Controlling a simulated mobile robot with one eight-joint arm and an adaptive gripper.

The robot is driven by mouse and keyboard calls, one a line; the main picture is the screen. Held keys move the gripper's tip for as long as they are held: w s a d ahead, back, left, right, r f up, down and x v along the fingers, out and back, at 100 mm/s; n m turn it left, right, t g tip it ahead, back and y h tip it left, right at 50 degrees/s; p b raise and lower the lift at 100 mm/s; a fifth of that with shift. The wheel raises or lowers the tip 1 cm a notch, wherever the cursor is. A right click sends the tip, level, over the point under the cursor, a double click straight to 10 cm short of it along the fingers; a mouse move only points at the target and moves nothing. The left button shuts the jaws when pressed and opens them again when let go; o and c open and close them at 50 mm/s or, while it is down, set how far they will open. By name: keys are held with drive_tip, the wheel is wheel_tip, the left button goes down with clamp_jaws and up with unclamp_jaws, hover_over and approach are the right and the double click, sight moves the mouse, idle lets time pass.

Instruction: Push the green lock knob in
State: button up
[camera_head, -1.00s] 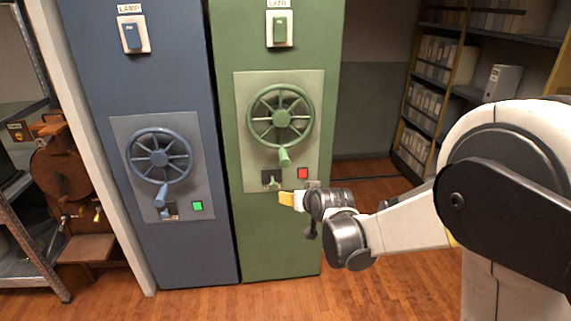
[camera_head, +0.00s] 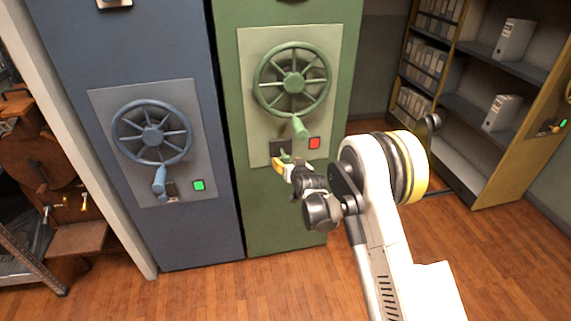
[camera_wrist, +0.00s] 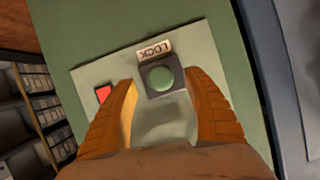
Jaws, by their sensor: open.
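The green lock knob (camera_wrist: 161,77) shows in the wrist view as a round green button on a dark square base, below a small label reading LOCK (camera_wrist: 154,50). In the head view the knob (camera_head: 285,156) is partly hidden behind my gripper, low on the panel of the green cabinet (camera_head: 230,110). My gripper (camera_head: 279,166) is at the panel's lower edge. In the wrist view its two orange fingers (camera_wrist: 164,95) are spread apart on either side of the knob, with nothing between them gripped. I cannot tell whether they touch the panel.
A red indicator (camera_head: 314,143) is right of the knob. A green handwheel (camera_head: 293,82) with a handle hangs just above. The blue cabinet (camera_head: 205,90) with its own wheel and green indicator stands to the left. Shelves (camera_head: 470,110) are on the right; the wooden floor is clear.

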sight(286, 161)
drive_tip(key=shift+b+x, duration=0.4)
drive_tip(key=shift+x, duration=1.25)
